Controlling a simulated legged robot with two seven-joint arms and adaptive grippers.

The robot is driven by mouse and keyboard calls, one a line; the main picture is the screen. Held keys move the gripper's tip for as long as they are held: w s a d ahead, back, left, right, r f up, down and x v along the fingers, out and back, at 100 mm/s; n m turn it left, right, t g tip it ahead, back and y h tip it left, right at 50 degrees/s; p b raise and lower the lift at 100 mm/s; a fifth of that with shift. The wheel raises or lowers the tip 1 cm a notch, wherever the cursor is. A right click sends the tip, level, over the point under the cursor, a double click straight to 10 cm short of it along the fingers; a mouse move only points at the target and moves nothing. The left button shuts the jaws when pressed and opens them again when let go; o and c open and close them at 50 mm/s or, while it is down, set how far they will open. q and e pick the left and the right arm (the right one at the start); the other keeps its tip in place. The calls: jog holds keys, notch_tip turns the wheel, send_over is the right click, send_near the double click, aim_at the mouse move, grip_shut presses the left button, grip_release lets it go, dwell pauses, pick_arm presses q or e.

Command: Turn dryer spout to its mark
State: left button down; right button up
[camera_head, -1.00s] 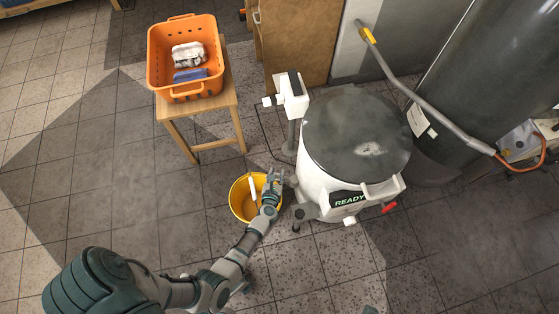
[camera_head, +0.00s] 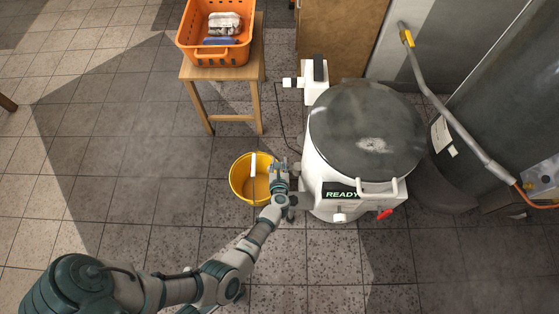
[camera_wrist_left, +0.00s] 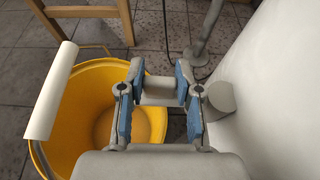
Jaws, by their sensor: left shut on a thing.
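The white dryer drum (camera_head: 312,185) with a dark round lid (camera_head: 365,130) stands right of centre. Its display reads READY (camera_head: 341,194). My left gripper (camera_head: 280,170) is at the drum's left side, beside the yellow bucket (camera_head: 236,184). In the left wrist view its blue-padded fingers (camera_wrist_left: 159,88) are shut on a short grey piece of the spout, next to the drum wall. A pale tube (camera_wrist_left: 52,92), apparently the spout's outer part, lies left of the fingers over the bucket; it also shows in the head view (camera_head: 253,166). I cannot make out a mark. My right gripper is out of view.
A wooden stool (camera_head: 257,75) with an orange basket (camera_head: 215,53) stands behind the bucket. A white boxed fixture (camera_head: 314,85) is behind the drum. A grey tank (camera_head: 490,100) and a pipe (camera_head: 450,120) stand at right. The floor at left is clear.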

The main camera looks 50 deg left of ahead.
pick_arm(q)
jog(key=shift+s+f, duration=0.1)
jog(key=shift+f, duration=0.05)
jog(key=c, duration=1.2)
grip_release()
jog(key=shift+o, duration=0.8)
jog(key=shift+d, duration=0.2)
jog(key=v, duration=0.7)
